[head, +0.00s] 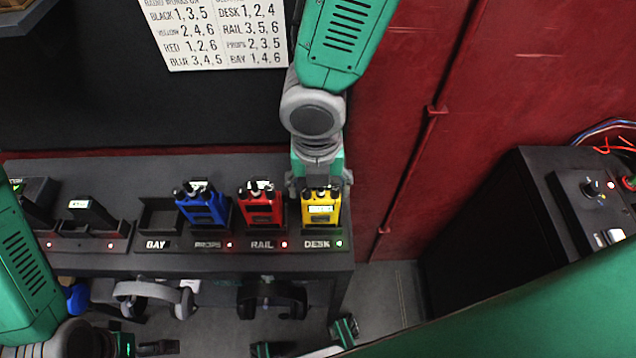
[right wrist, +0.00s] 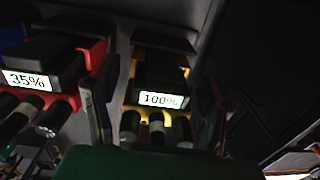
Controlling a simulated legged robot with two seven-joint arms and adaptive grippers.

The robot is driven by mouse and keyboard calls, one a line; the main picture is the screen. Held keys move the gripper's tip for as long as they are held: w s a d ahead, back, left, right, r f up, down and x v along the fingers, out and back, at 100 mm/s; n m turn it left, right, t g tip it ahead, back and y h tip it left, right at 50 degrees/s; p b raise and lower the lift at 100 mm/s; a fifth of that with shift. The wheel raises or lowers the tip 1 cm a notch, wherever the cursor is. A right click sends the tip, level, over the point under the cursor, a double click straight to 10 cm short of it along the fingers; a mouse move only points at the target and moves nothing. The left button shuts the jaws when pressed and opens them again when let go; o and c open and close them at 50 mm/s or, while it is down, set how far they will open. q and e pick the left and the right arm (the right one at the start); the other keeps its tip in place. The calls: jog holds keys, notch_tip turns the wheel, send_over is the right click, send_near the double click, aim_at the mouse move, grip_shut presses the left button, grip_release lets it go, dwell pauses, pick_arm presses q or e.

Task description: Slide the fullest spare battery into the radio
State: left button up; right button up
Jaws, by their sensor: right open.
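The yellow radio (head: 321,208) stands in the DESK slot of the dark shelf, beside a green light. Its dark block reads 100% in the right wrist view (right wrist: 160,99). My right gripper (head: 319,184) is open just behind and above it, with fingers on either side in the wrist view. The red radio (head: 261,208), labelled 35% in the wrist view (right wrist: 27,80), stands at RAIL. The blue radio (head: 203,208) stands at PROPS. A dark battery-like block (head: 92,212) with a small white display stands farther left. My left gripper (head: 157,348) is low at left; its opening is unclear.
The BAY slot (head: 160,216) is empty. A sign (head: 222,32) with colours, places and numbers hangs on the back wall. Headsets (head: 150,295) hang below the shelf. A dark cabinet (head: 480,220) with a knob stands at right, past a floor gap.

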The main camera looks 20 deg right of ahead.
jog(key=r, duration=1.1)
jog(key=shift+s+a+r, duration=0.1)
jog(key=shift+a+r, duration=0.1)
jog(key=shift+r, duration=0.1)
